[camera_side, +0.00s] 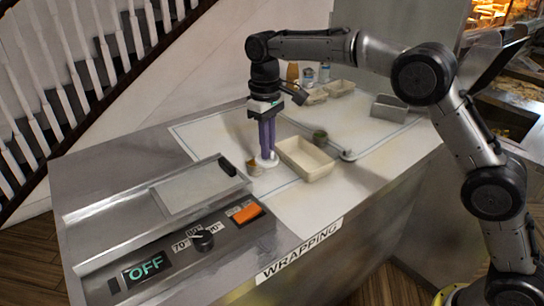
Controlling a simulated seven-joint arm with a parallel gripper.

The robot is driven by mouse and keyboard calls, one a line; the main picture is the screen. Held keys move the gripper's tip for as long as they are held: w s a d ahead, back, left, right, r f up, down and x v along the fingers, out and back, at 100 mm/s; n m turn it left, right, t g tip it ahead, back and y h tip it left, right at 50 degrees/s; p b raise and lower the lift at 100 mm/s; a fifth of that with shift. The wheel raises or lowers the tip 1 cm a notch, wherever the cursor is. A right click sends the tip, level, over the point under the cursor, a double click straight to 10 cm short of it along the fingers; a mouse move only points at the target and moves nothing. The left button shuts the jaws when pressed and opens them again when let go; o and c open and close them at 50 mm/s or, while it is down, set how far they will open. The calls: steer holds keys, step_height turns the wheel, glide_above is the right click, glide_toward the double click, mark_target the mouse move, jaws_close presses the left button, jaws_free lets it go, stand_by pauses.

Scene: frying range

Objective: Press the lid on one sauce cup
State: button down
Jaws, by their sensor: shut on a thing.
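My gripper (267,153) points straight down over the white work surface, its long purple fingers shut on a small white disc that looks like the lid (268,163). The lid is low, just above or on the surface; I cannot tell which. A small tan cup (253,169), which may be a sauce cup, stands just left of and in front of the lid. Whether anything sits under the lid is hidden.
An empty beige tray (305,158) stands close to the right of my gripper. The wrapping machine (190,188), with a black handle (227,166), lies to the left. Other trays (339,88), a grey metal holder (389,108) and bottles (292,73) stand at the back.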

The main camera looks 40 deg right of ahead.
steer(key=m, duration=0.2)
steer(key=w+r+m, duration=0.1)
steer(key=w+m, duration=0.1)
steer(key=m, duration=0.1)
steer(key=shift+d+r+m, duration=0.1)
steer(key=shift+r+m, duration=0.2)
steer(key=shift+r, duration=0.1)
steer(key=shift+w+d+f+m, duration=0.55)
steer(key=shift+w+d+m, duration=0.4)
steer(key=shift+w+m, duration=2.9)
steer(key=shift+m, duration=0.85)
steer(key=shift+s+f, duration=0.3)
steer(key=shift+f, duration=0.75)
steer(key=shift+s+f, duration=0.3)
steer(key=shift+f, duration=0.7)
steer(key=shift+s+f, duration=0.3)
steer(key=shift+f, duration=0.75)
steer(key=shift+f, duration=0.15)
steer(key=c, duration=0.9)
jaws_free()
steer(key=shift+o, duration=0.5)
